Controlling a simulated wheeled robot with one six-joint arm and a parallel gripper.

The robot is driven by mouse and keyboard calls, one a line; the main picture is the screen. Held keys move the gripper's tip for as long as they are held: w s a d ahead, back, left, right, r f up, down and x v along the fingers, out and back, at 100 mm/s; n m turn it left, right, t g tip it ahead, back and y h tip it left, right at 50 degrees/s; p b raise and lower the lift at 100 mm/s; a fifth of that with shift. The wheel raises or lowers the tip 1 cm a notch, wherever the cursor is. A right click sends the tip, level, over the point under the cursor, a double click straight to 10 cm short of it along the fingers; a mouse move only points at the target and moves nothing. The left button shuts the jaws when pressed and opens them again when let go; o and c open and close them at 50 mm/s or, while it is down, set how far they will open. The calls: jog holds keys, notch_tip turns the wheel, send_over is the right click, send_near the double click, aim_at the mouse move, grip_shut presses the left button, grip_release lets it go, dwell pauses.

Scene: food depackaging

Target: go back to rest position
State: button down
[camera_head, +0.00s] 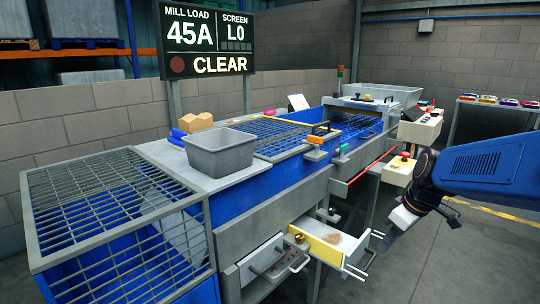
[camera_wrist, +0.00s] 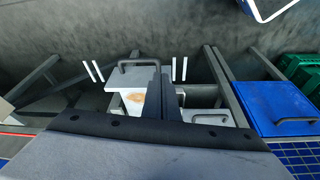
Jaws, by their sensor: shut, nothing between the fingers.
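My gripper (camera_head: 385,247) is at the right in the head view, below my blue arm, and points down and left. It is just right of the open drawer, apart from the blue machine's body; whether it touches the drawer cannot be told. In the wrist view the dark fingers (camera_wrist: 163,92) are together with nothing between them. They overlap the view of the pale drawer.
The open drawer (camera_head: 316,229) sticks out of the machine with a brownish patch inside. A second handled drawer (camera_head: 262,272) is to its left. A control box with a red button (camera_head: 398,172) stands near my arm. A grey bin (camera_head: 219,152) sits on top. Floor to the right looks clear.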

jog(key=s+a+m+t+h, duration=0.1)
jog(key=s+m, duration=0.2)
jog(key=s, duration=0.7)
jog(key=s+a+m+h, duration=0.1)
jog(key=s+m, duration=0.3)
jog(key=s, duration=0.5)
jog(key=shift+s+a+f+t, duration=0.25)
jog(key=shift+s+a+t, duration=0.15)
jog(key=shift+a, duration=0.35)
